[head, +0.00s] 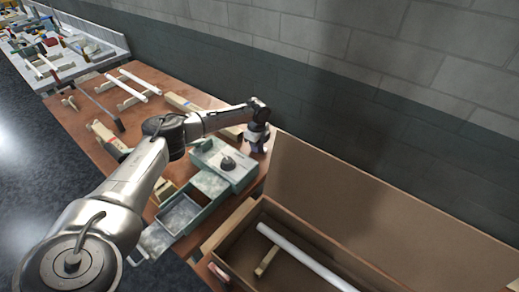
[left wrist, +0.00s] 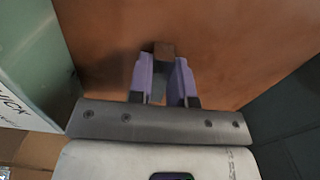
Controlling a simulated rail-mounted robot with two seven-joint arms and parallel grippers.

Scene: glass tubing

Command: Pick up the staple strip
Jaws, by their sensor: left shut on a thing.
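My left gripper (head: 257,142) is at the back of the wooden workbench, beside the far end of the green-grey box. In the left wrist view the purple fingers of my left gripper (left wrist: 162,78) are shut on a small brown and grey piece, which appears to be the staple strip (left wrist: 163,50). Its end shows between and just past the fingertips; the rest is hidden by the fingers. The bench's brown surface lies behind it. In the head view the strip is too small to make out. My right gripper is not in view.
The green-grey box (head: 205,157) with open trays stands beside my left gripper; its side (left wrist: 30,50) is close in the wrist view. A large open brown case (head: 345,205) with a white tube (head: 300,255) is to the right. The wall is behind.

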